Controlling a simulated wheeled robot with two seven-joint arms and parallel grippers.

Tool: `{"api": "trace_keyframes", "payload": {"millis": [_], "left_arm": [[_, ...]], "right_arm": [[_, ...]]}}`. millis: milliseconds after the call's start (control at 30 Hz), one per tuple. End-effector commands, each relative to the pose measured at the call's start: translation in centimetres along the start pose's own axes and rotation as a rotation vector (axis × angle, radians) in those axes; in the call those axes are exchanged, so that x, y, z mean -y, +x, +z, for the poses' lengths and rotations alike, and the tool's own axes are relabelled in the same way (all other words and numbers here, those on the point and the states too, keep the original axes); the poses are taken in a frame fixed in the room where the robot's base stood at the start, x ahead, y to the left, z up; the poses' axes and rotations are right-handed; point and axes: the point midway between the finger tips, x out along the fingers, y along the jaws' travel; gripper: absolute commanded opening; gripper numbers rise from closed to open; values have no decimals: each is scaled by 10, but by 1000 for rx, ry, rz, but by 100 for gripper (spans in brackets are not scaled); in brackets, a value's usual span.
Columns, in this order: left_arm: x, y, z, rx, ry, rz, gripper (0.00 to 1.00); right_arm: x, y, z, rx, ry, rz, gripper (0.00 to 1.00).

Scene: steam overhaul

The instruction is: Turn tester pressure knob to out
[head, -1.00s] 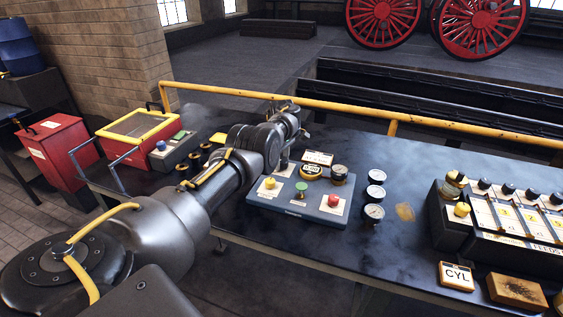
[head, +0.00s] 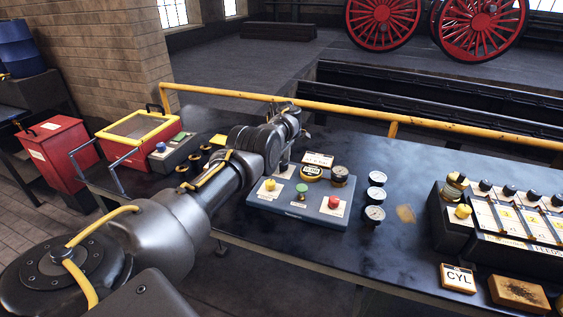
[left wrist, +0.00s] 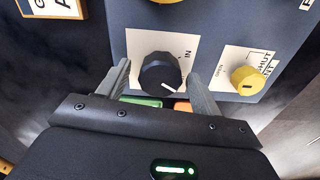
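The tester (head: 300,208) is a blue-grey box on the dark bench, with a yellow knob (head: 270,184), a green button (head: 302,188) and a red button (head: 333,202) on top. In the left wrist view a black knob (left wrist: 161,73) with a white pointer line sits on a white label reading "IN" at its upper right. The pointer aims to the lower right in that view. My left gripper (left wrist: 158,72) is open, its fingers on either side of this knob; I cannot tell whether they touch it. In the head view my left wrist hides this knob. My right gripper is out of view.
The yellow knob, marked "SHUT", also shows close beside the right finger (left wrist: 247,78). Several gauges (head: 375,195) stand right of the tester. A yellow rail (head: 340,113) runs behind the bench. A red box (head: 140,135) is at left, a lever rack (head: 490,215) at right.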

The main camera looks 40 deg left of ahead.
Motion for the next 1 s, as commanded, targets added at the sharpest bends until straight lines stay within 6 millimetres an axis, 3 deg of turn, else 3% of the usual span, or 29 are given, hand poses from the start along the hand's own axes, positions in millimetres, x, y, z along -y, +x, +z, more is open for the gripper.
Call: {"api": "trace_keyframes", "payload": {"millis": [333,700,1000], "left_arm": [[-1,-9,0,-1,1,1,65],[-1,-78,0,-1,1,2,65],[0,-106,0,0,0,-1,65]], "right_arm": [[2,-2,-1,-1,1,-2,36],[2,-1,0,-1,1,-2,36],[2,2,0,-1,1,-2,36]]}}
